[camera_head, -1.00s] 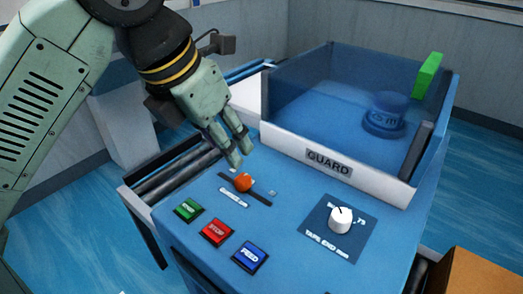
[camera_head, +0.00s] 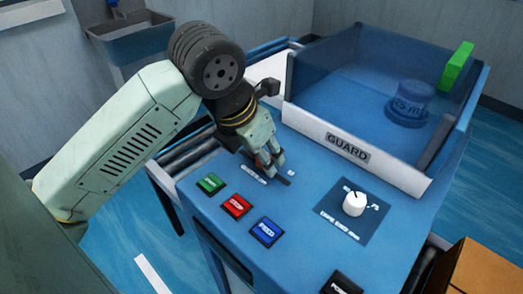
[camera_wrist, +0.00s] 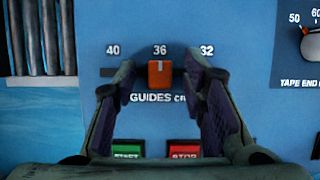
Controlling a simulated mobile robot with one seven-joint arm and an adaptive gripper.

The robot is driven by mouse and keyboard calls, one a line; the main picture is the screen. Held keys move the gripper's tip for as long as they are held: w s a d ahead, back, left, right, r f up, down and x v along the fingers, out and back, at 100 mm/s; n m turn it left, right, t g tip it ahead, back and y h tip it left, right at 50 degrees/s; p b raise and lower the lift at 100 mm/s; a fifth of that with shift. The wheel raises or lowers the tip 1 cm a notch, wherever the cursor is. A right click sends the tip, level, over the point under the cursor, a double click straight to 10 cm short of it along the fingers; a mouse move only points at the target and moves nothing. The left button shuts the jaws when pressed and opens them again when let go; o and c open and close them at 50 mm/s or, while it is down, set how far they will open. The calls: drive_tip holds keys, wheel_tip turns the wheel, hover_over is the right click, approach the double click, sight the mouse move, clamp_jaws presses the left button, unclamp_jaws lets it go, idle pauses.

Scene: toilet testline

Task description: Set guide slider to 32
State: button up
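The guide slider's orange knob (camera_wrist: 160,75) stands at the 36 mark in the wrist view, between the printed 40 on the left and 32 on the right. Its dark slot (camera_wrist: 222,73) runs sideways above the "GUIDES" label (camera_wrist: 158,98). My gripper (camera_wrist: 161,70) is open, with one finger on each side of the knob and a gap to both. In the head view, my gripper (camera_head: 268,168) is down at the slider and partly hides the orange knob (camera_head: 263,157).
Green START (camera_head: 210,184), red STOP (camera_head: 236,205) and blue FEED (camera_head: 266,232) buttons lie in front of the slider. A white dial (camera_head: 354,203) is to the right. The clear-walled guard (camera_head: 348,149) stands behind, close to my gripper.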

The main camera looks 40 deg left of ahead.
clamp_jaws()
idle(0.3)
idle(0.5)
